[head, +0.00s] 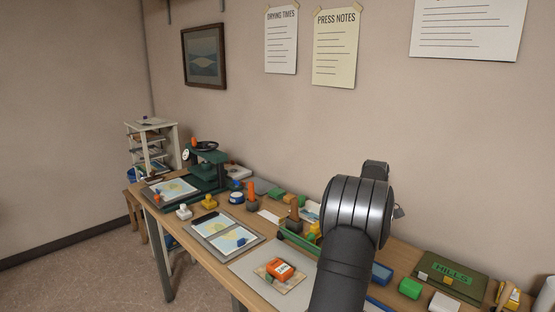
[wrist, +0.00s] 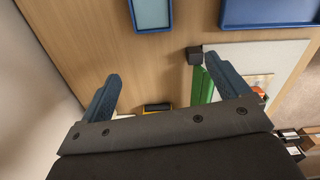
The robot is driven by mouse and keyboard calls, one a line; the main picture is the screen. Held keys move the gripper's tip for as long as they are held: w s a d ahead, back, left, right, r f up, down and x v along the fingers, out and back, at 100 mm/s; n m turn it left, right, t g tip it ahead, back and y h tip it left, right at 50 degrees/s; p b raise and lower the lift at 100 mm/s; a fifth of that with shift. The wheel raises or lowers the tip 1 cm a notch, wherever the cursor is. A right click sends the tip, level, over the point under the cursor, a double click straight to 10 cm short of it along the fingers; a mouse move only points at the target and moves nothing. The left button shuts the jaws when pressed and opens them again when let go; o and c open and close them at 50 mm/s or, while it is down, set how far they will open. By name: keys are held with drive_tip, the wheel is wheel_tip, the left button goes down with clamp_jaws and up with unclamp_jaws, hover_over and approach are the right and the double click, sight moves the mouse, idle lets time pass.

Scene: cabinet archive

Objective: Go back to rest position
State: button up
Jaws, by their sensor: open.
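My gripper (wrist: 162,68) is open in the wrist view, with its two blue-grey fingers apart and nothing between the tips. Below it is the wooden table (wrist: 75,45). A dark block (wrist: 195,55) and a green bar (wrist: 201,86) lie near the right finger, which partly covers the view there. In the head view my arm rises over the right part of the table and hides what lies behind it. My gripper's fingers cannot be made out in that view.
Blue trays (wrist: 151,14) show at the wrist view's top. In the head view, a green press (head: 205,165), a framed map board (head: 218,250), an orange-and-white box (head: 279,269) on a grey mat (head: 250,277), and a green MILLS box (head: 450,275) crowd the table.

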drive_tip(key=shift+w+a+f+m, duration=0.2)
drive_tip(key=shift+w+f+m, duration=0.3)
drive_tip(key=shift+w+f, duration=0.35)
drive_tip(key=shift+w+a+f+m, duration=0.2)
drive_tip(key=shift+w+f+m, duration=0.4)
drive_tip(key=shift+w, duration=0.4)
drive_tip(key=shift+d, duration=0.1)
drive_tip(key=s+d+r, duration=0.3)
drive_tip(key=s+a+n, duration=0.3)
drive_tip(key=a+n, duration=0.5)
drive_tip(key=a, duration=0.2)
drive_tip(key=shift+s+r+n, duration=0.15)
drive_tip(key=shift+r+n, duration=0.2)
drive_tip(key=shift+n, duration=0.05)
